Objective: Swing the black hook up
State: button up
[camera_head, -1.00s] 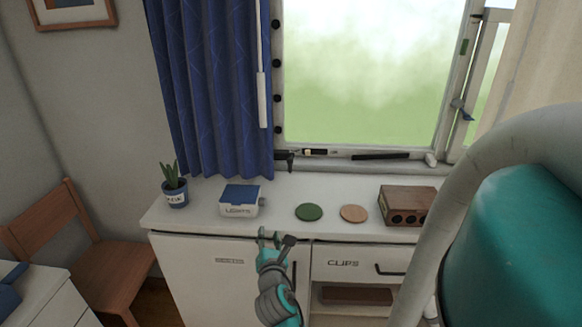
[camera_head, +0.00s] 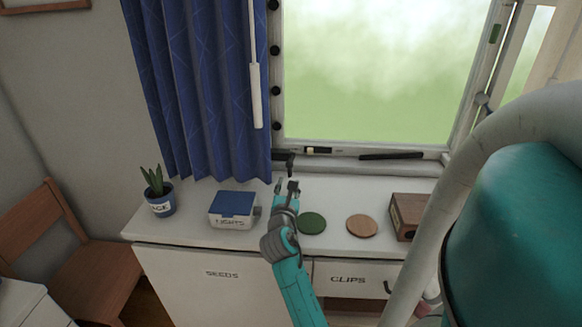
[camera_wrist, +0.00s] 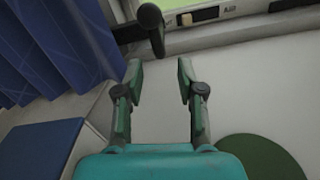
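The black hook (camera_head: 284,160) sits at the lower left corner of the window frame, beside the curtain's edge, with its end pointing down. In the wrist view the hook (camera_wrist: 151,28) shows its rounded dark end just beyond my fingertips, slightly left of centre. My gripper (camera_head: 285,187) is open and empty, just below the hook over the cabinet top. In the wrist view my gripper (camera_wrist: 160,70) has its two fingers apart with only the white top between them. I see no contact with the hook.
A blue curtain (camera_head: 200,90) hangs left of the hook. On the white cabinet top are a blue-lidded box (camera_head: 232,212), a green disc (camera_head: 312,222), a tan disc (camera_head: 361,226), a wooden box (camera_head: 408,214) and a potted plant (camera_head: 160,197). A black bar (camera_head: 391,156) lies along the window's bottom.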

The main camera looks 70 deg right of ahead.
jog(key=x, duration=0.9)
jog(key=shift+d, duration=0.25)
grip_shut()
